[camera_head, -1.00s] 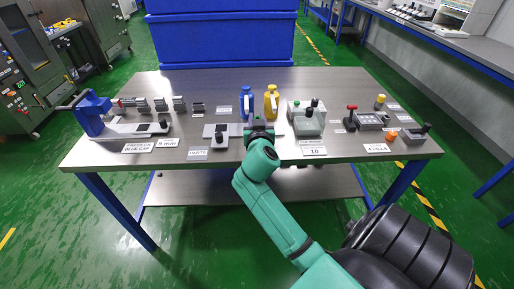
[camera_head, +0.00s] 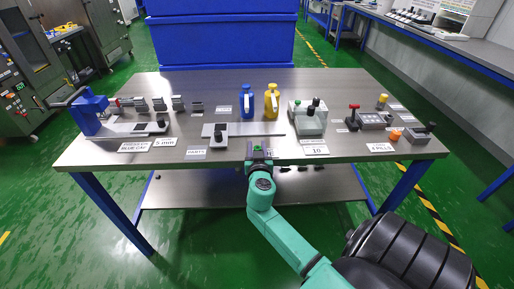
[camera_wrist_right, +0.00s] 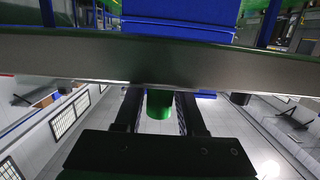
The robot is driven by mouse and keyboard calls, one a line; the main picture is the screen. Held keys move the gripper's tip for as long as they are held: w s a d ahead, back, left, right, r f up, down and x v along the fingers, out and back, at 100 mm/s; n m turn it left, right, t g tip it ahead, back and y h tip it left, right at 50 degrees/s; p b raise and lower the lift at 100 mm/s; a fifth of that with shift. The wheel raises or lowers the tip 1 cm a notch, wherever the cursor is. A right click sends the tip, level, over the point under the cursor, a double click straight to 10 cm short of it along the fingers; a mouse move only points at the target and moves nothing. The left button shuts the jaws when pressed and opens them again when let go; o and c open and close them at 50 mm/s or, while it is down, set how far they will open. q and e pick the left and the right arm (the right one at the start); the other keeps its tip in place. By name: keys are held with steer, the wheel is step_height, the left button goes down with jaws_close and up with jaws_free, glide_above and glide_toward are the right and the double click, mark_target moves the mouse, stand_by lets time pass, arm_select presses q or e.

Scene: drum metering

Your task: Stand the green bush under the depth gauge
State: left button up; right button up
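The green bush (camera_wrist_right: 160,104) is between the two dark fingers of my right gripper (camera_wrist_right: 159,112) in the right wrist view, and its green top (camera_head: 257,148) shows in the head view. My right gripper (camera_head: 260,151) is at the table's front edge, in front of the grey parts plate, and looks shut on the bush. No part is clearly labelled as the depth gauge; a blue stand (camera_head: 90,112) with a lever and a long grey base is at the table's left end. I cannot tell if this is the gauge. My left gripper is out of view.
The grey parts plate (camera_head: 262,128) carries a black-knobbed piece (camera_head: 220,138). Blue (camera_head: 246,103) and yellow (camera_head: 271,103) bottles stand behind it. A grey box with knobs (camera_head: 308,122) is to the right. Several small blocks stand back left. The steel table (camera_head: 350,85) is clear at the back.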

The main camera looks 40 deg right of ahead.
steer(key=shift+o, duration=0.5)
